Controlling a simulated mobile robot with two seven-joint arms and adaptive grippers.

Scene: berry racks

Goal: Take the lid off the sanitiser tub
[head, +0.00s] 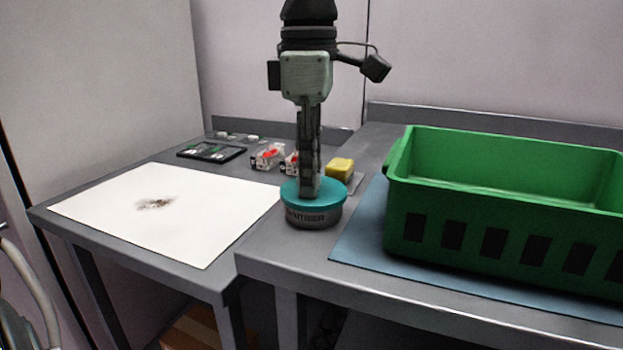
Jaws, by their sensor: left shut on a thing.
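The sanitiser tub (313,217) is a round grey tub with lettering on its side, standing near the front edge of the grey table. Its teal lid (333,190) sits on top of the tub, and I see no clear gap between them. My left gripper (308,192) points straight down over the lid and is shut on it, its fingertips at the middle of the top. The fingers hide part of the lid's centre. My right gripper is not in the head view.
A green crate (450,205) stands on a blue mat (362,240) to the right. A white sheet (190,225) with a dark smudge lies on the left table. Behind are clear punnets with red berries (268,155), a yellow block (340,167) and a dark tray (211,151).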

